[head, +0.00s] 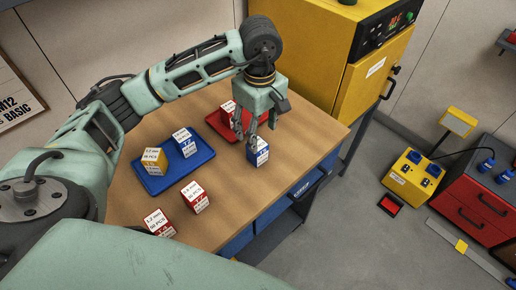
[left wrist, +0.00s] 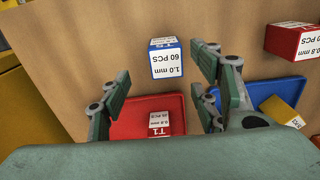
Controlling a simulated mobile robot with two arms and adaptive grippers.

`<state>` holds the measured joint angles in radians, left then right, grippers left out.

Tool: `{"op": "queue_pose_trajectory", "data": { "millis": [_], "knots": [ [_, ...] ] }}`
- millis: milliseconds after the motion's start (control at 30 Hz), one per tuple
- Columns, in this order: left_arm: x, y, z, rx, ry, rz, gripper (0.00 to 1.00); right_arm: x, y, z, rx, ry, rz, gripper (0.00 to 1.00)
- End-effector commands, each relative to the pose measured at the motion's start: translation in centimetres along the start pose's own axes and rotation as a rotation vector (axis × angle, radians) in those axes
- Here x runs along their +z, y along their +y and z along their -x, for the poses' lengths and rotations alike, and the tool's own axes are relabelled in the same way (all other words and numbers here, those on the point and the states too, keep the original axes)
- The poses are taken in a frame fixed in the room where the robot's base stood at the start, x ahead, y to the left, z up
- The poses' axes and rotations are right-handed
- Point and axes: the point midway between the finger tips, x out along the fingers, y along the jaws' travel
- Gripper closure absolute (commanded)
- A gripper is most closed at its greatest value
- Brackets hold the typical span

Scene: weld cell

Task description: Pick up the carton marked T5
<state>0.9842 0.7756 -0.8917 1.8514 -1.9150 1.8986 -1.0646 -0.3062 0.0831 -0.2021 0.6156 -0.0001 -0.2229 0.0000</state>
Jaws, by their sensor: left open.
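A blue carton with a white label (head: 258,157) stands on the wooden bench near its right edge. My left gripper (head: 262,138) is open just above this carton, fingers pointing down. In the left wrist view the carton lies toward the top of the picture, ahead of the gap between the open fingers (left wrist: 160,85), apart from them. My right gripper is not in view.
A blue tray (head: 178,177) holds a yellow carton (head: 154,161) and a white-topped carton (head: 184,143). Two red cartons (head: 194,198) (head: 160,223) stand in front. A yellow cabinet (head: 315,50) stands behind the bench.

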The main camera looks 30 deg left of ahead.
Motion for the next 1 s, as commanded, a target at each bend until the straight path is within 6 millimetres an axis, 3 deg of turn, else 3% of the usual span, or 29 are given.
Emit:
{"op": "queue_pose_trajectory", "data": {
  "millis": [600,867,1000],
  "knots": [
    [0.3,-0.9,-7.1,-0.003,-0.002,0.001,0.43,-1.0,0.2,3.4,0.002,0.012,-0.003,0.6],
    [0.3,-0.9,-7.7,-0.001,-0.001,-0.001,0.43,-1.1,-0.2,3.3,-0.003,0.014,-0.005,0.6],
    [0.3,-0.9,-7.7,-0.001,-0.001,0.0,0.53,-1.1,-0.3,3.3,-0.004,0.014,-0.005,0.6]
  ]
}}
